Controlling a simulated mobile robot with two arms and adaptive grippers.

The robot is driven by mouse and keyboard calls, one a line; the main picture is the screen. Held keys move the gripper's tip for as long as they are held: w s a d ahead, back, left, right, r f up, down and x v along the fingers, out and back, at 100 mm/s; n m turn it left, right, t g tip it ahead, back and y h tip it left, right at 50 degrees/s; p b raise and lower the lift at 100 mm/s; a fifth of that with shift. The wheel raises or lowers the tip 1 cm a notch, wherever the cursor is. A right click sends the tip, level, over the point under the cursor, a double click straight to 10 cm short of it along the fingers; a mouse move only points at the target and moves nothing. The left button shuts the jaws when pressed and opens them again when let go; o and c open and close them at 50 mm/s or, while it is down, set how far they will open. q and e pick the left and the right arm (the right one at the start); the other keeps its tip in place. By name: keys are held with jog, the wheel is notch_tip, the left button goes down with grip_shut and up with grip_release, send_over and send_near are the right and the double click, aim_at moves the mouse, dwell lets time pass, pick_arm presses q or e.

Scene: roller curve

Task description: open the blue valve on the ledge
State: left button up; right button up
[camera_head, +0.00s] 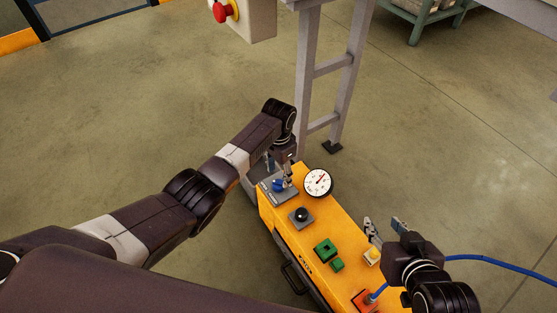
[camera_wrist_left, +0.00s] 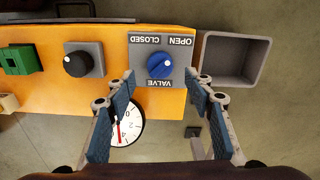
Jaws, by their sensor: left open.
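The blue valve knob (camera_head: 278,185) sits on a grey plate at the far end of the yellow console (camera_head: 343,225). In the left wrist view the blue knob (camera_wrist_left: 159,66) is centred, with upside-down labels OPEN, CLOSED and VALVE around it. A small pale mark shows on the knob, but I cannot tell which label it points to. My left gripper (camera_wrist_left: 160,76) is open, with one finger on each side of the knob and gaps between. My left gripper also shows in the head view (camera_head: 285,178). My right gripper (camera_head: 386,229) appears open and empty beside the console.
A round gauge (camera_head: 318,182) stands right beside the valve. A black knob (camera_head: 301,214), green switches (camera_head: 325,250) and an orange socket (camera_head: 364,300) with a blue cable (camera_head: 490,262) line the console. A grey tray (camera_wrist_left: 232,39) adjoins the valve plate. A grey frame leg (camera_head: 306,85) rises behind.

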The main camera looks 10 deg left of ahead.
aim_at(278, 183)
pick_arm(q)
notch_tip(278, 183, up, 7)
dwell(0.3)
jog(key=shift+s, duration=0.15)
dwell(0.4)
